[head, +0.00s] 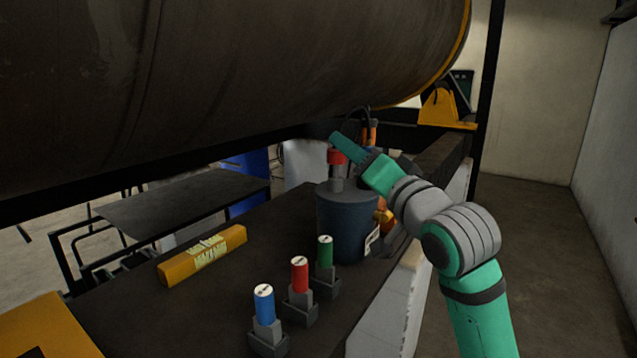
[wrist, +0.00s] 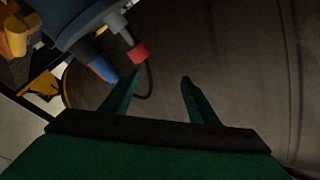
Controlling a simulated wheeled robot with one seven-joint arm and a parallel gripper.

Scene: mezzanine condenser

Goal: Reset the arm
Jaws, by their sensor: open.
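My gripper (wrist: 160,82) is open and empty in the wrist view, its two dark green fingers spread apart with the large dark cylinder (wrist: 230,40) behind them. In the head view my green and grey arm rises from the lower right. There my gripper (head: 340,140) is above the dark blue canister (head: 345,225), close to a red cap (head: 337,156) on its top. I cannot tell from this view whether it touches. The red cap also shows in the wrist view (wrist: 138,53), left of and beyond the fingers.
The large cylinder (head: 230,70) hangs low over the dark bench (head: 205,300). Blue (head: 264,305), red (head: 299,275) and green (head: 325,252) capped pieces stand in grey holders along the bench. A yellow bar (head: 203,255) lies left. The floor (head: 540,250) at right is clear.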

